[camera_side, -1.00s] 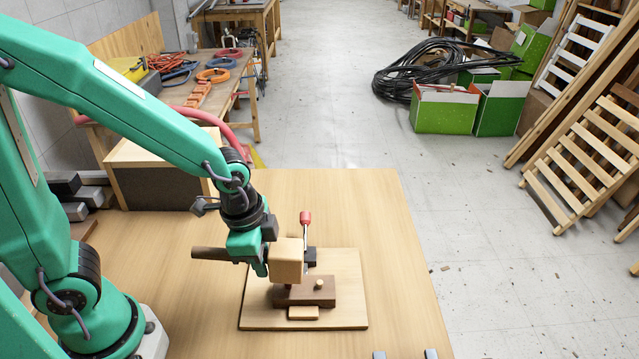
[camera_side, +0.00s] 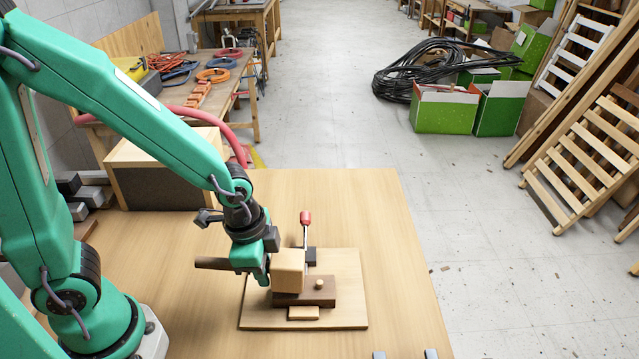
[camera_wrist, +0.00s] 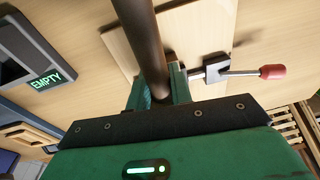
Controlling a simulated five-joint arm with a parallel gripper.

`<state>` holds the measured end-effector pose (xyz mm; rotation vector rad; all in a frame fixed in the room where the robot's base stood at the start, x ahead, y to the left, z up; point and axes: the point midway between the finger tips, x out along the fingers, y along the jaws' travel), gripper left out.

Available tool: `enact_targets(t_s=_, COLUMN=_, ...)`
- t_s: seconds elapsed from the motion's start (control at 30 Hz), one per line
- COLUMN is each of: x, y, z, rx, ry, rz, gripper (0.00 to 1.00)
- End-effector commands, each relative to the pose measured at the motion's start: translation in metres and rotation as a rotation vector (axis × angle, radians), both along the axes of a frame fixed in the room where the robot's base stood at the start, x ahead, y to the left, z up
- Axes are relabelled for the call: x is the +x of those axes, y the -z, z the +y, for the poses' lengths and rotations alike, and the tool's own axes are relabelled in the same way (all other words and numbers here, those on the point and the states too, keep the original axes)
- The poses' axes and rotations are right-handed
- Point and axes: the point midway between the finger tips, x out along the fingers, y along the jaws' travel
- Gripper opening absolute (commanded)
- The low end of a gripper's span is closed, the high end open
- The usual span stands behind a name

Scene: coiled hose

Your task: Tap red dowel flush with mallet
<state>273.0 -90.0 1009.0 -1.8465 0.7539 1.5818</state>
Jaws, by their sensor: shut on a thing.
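My gripper (camera_side: 262,268) is shut on the dark handle of the mallet (camera_side: 288,269). The mallet's pale block head is low over the dark brown block (camera_side: 318,293) on the wooden board (camera_side: 345,315). Whether the head touches the block or dowel cannot be told. The red dowel is hidden from view, apparently behind the head. A pale peg (camera_side: 319,284) stands in the block, right of the head. In the wrist view the mallet handle (camera_wrist: 145,40) runs up from between my jaws (camera_wrist: 160,92); the head is out of sight.
A clamp with a red-tipped lever (camera_side: 305,218) rises behind the block; it also shows in the wrist view (camera_wrist: 272,72). A wooden box (camera_side: 165,175) stands at the back left. A container marked EMPTY (camera_wrist: 30,55) shows at left. The table's right side (camera_side: 395,240) is clear.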

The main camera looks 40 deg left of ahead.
Motion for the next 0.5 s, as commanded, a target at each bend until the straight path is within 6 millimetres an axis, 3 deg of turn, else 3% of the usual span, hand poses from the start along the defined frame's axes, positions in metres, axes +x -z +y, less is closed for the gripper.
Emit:
enact_targets(t_s=0.13, x=0.0001, y=0.0090, z=0.0000, rx=-0.001, ry=0.000, rz=-0.001, gripper=0.00)
enact_targets(t_s=0.5, x=0.0001, y=0.0083, z=0.0000, rx=0.000, ry=0.000, rz=-0.001, gripper=0.00)
